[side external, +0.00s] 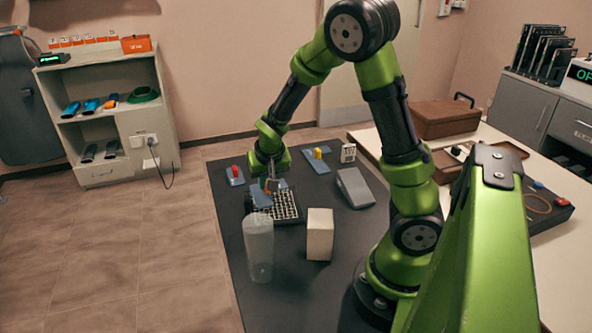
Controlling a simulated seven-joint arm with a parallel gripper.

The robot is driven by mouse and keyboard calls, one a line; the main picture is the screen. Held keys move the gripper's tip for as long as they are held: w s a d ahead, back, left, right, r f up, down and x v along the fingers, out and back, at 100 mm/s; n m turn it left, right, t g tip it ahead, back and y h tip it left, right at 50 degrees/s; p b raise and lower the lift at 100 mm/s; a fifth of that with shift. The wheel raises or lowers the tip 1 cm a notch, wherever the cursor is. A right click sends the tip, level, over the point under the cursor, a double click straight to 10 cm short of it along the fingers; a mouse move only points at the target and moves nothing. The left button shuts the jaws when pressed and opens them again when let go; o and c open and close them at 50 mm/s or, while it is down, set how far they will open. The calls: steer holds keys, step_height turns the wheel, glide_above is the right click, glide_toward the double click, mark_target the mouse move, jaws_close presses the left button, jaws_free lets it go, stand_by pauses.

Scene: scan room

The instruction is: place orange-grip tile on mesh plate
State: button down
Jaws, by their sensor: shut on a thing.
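My gripper (271,187) points down and is shut on the orange grip of a blue-grey tile (261,198). The orange grip shows only as a small patch between the fingers. The mesh plate (287,208), dark with a pale grid, lies on the dark mat below and beside the tile. The tile overlaps the plate's left part in this view. I cannot tell whether the tile touches the plate or hangs just above it.
A red-grip tile (235,175) and a yellow-grip tile (317,156) lie on the dark mat (308,290). A clear cylinder (259,250) and a cream block (319,235) stand in front of the plate. A grey wedge (355,187) is at its right.

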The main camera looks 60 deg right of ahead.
mark_target(268, 192)
steer(key=shift+f, duration=1.7)
steer(key=shift+f, duration=0.1)
steer(key=c, duration=1.1)
jaws_free()
steer(key=v, duration=1.2)
steer(key=s+a+r+n+t+y, duration=0.4)
steer(key=s+a+r, duration=0.5)
steer(key=a, duration=0.4)
steer(key=shift+s+a+r+n+y, duration=0.4)
steer(key=shift+r+n+y, duration=0.15)
steer(key=shift+r, duration=0.3)
